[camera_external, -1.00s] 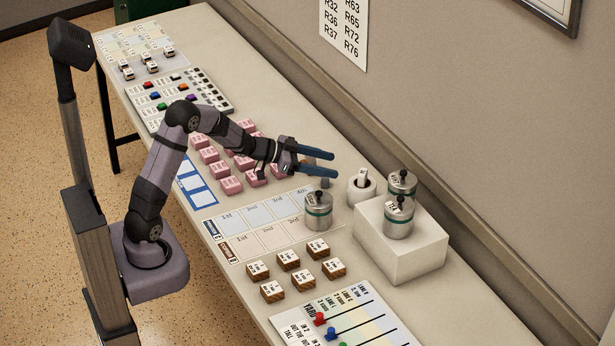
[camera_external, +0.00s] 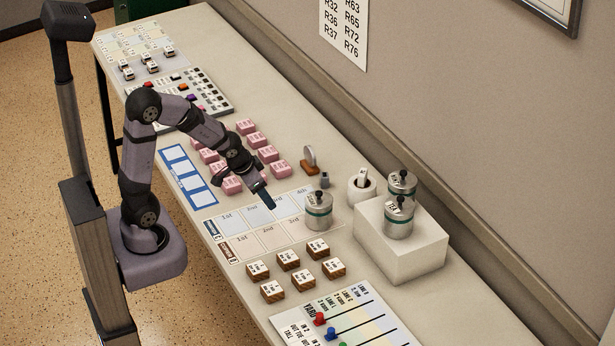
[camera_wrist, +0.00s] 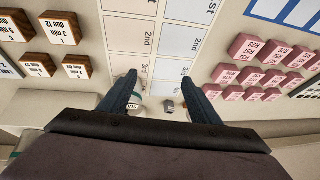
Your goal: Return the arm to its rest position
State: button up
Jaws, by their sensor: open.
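My gripper (camera_external: 267,197) is above the chart of marked squares (camera_external: 232,218) in the outside view, with its fingers pointing down and toward the wall side. In the wrist view my gripper (camera_wrist: 165,88) shows two blue fingers spread apart with nothing held between them. A silver canister with a green band (camera_external: 319,212) stands at the far end of the chart, to the right of the fingers and apart from them.
Pink blocks (camera_external: 281,170) stand close beside my wrist. Brown blocks (camera_external: 288,259) stand nearer the front. A white box (camera_external: 412,245) carries two more canisters (camera_external: 398,219). A white cup (camera_external: 361,188) and a round object on a brown base (camera_external: 310,161) stand toward the wall.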

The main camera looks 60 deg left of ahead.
jog(key=s+d+g, duration=0.2)
jog(key=s+d, duration=0.1)
jog(key=s, duration=0.5)
jog(key=s+d+g+h+p, duration=0.1)
jog(key=s+d+g, duration=0.2)
jog(key=s, duration=0.5)
jog(key=shift+d+h, duration=0.3)
jog(key=shift+d, duration=0.1)
